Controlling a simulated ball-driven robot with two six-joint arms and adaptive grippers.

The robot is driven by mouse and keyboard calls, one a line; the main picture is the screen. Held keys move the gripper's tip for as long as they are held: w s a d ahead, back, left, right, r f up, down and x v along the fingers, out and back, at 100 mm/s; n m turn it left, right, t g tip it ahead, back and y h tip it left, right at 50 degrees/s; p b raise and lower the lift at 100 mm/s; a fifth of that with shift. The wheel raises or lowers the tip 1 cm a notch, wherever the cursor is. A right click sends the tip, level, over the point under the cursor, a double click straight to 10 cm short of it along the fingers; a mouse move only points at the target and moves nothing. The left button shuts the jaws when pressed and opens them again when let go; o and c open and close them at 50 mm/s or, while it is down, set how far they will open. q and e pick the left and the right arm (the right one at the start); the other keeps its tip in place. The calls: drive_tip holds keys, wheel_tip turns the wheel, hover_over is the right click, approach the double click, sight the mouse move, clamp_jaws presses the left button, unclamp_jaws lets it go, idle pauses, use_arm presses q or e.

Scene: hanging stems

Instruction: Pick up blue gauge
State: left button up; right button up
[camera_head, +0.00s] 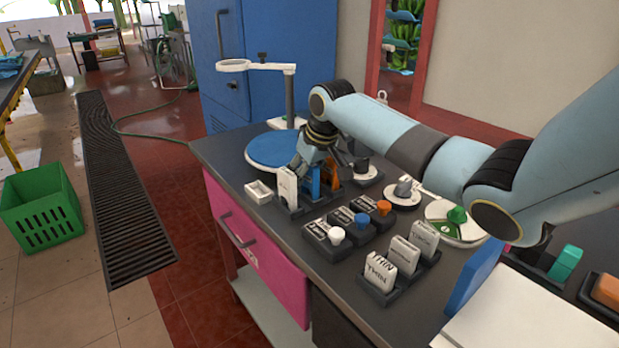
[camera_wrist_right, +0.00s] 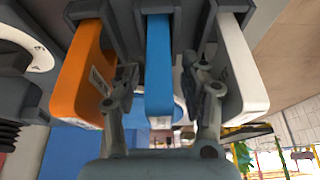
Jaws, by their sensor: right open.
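The blue gauge (camera_head: 315,183) stands upright in a dark rack between a white gauge (camera_head: 287,186) and an orange gauge (camera_head: 333,172). My right gripper (camera_head: 320,158) is over the rack, pointing down and partly covering the gauges. In the right wrist view the blue gauge (camera_wrist_right: 159,65) lies between the two fingers of my open gripper (camera_wrist_right: 163,75), with gaps visible on both sides. The orange gauge (camera_wrist_right: 82,75) is just outside one finger and the white gauge (camera_wrist_right: 240,70) just outside the other. My left gripper is not in view.
A small white tray (camera_head: 259,192) sits left of the rack, and a round blue disc (camera_head: 266,150) lies behind it. Blocks with white, blue and orange knobs (camera_head: 384,207) and a rack of white THIN gauges (camera_head: 380,272) stand in front. A white-armed stand (camera_head: 290,95) rises behind.

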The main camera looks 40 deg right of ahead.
clamp_jaws()
